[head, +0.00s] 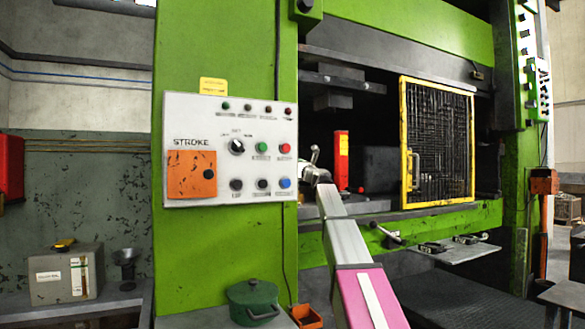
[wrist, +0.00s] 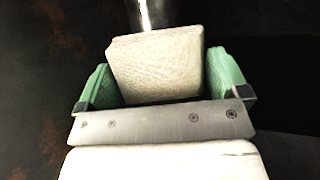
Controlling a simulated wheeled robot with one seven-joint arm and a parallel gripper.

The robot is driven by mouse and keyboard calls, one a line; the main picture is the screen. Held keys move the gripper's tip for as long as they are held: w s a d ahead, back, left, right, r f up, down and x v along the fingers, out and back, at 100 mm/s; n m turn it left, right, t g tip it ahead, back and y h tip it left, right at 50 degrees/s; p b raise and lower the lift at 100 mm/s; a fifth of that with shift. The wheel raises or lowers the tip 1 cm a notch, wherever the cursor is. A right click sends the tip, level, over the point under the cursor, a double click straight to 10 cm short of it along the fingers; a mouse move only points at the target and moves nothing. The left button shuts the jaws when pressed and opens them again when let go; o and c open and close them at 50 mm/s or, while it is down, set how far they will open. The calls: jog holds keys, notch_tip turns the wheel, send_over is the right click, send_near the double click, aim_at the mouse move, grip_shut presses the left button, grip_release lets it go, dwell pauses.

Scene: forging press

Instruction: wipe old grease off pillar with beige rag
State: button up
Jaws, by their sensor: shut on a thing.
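The beige rag (wrist: 157,62), a folded, textured block, is between the two green fingers of my gripper (wrist: 162,80) in the wrist view. My gripper is shut on it. A shiny metal cylinder (wrist: 150,14) shows just beyond the rag; I cannot tell whether they touch. The surface behind is dark with brown, rusty patches. In the head view my arm reaches up toward the press opening, right of the broad green pillar (head: 225,60). The gripper and rag cannot be made out there. No grease patch is clear on the green pillar face.
A white control panel (head: 230,110) with buttons and an orange plate is on the pillar. A yellow-framed mesh guard (head: 409,150) stands at the opening. A green lidded pot (head: 255,296) and orange bin (head: 305,316) sit low in front. A grey box (head: 58,278) is on the left bench.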

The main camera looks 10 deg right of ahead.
jog(key=shift+w, duration=0.15)
jog(key=shift+f, duration=1.2)
jog(key=shift+r, duration=0.15)
jog(key=shift+r, duration=1.1)
jog(key=shift+f, duration=0.2)
jog(key=shift+f, duration=1.05)
jog(key=shift+r, duration=0.1)
